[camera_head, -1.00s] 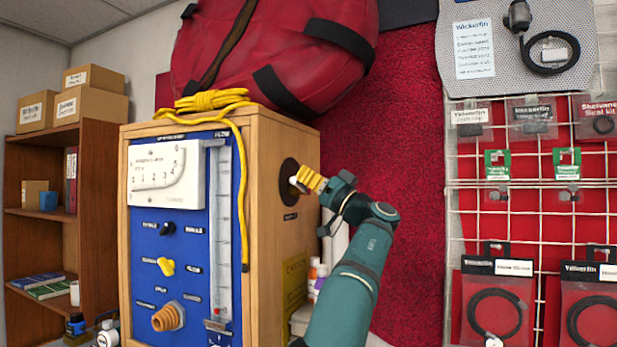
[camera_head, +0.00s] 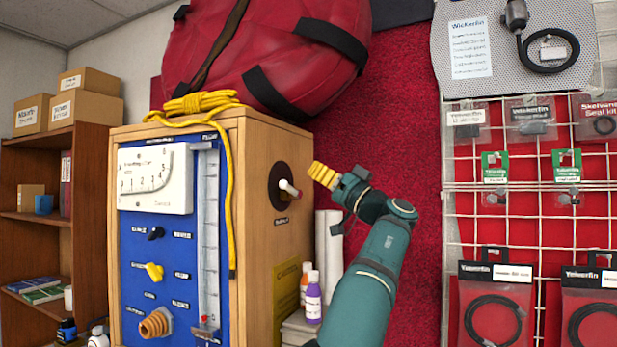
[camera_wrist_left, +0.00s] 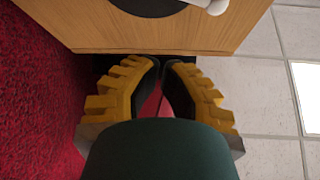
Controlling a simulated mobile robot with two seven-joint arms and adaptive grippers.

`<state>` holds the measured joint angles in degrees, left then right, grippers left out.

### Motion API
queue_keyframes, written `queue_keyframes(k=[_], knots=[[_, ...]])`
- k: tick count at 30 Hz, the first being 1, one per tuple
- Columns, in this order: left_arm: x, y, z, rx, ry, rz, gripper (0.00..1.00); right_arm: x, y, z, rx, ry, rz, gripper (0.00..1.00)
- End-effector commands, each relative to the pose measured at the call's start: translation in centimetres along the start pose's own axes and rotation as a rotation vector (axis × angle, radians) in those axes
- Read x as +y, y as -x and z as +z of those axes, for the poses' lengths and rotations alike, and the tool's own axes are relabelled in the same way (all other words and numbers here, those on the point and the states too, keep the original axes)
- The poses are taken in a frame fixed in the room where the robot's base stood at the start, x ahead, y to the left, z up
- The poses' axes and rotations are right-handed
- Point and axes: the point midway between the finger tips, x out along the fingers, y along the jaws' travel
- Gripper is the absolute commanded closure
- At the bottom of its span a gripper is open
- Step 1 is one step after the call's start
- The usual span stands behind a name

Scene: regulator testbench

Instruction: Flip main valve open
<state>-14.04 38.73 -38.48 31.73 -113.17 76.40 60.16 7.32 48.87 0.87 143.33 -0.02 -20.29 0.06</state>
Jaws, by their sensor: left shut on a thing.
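The main valve shows as a short white lever (camera_head: 289,188) with a reddish tip, on a round black plate (camera_head: 277,198) in the right side of the wooden cabinet (camera_head: 262,165). In the head view the lever sticks out to the right and slightly down. The wrist view shows part of the white lever (camera_wrist_left: 216,6) and the black plate (camera_wrist_left: 148,6) at its top edge. My left gripper (camera_head: 313,172) has yellow ribbed fingers and stands just right of the lever, apart from it. In the wrist view its fingertips (camera_wrist_left: 164,64) meet, with nothing visible between them.
The cabinet's blue front panel (camera_head: 150,222) carries a gauge, knobs and a nozzle. A yellow rope (camera_head: 205,101) and a red bag (camera_head: 270,55) are above. Bottles (camera_head: 313,297) stand below the valve. A wire rack (camera_head: 545,215) is at the right.

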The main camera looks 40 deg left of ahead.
Motion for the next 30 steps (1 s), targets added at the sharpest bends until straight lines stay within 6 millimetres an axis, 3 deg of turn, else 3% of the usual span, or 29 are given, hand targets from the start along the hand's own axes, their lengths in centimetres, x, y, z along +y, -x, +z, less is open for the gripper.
queue_keyframes(k=[3, 10, 30], knots=[[-0.3, 2.6, 0.2, -0.001, 0.004, -0.001, 1.00, 0.5, -1.4, -0.1, 0.007, 0.001, 0.000, 0.53], [-0.5, 5.4, 0.1, -0.001, 0.003, -0.003, 1.00, 0.8, -2.2, -0.3, 0.013, 0.002, 0.000, 0.53], [-0.6, 6.0, 0.0, -0.001, 0.002, -0.005, 1.00, 0.8, -2.2, -0.3, 0.014, 0.002, 0.000, 0.53]])
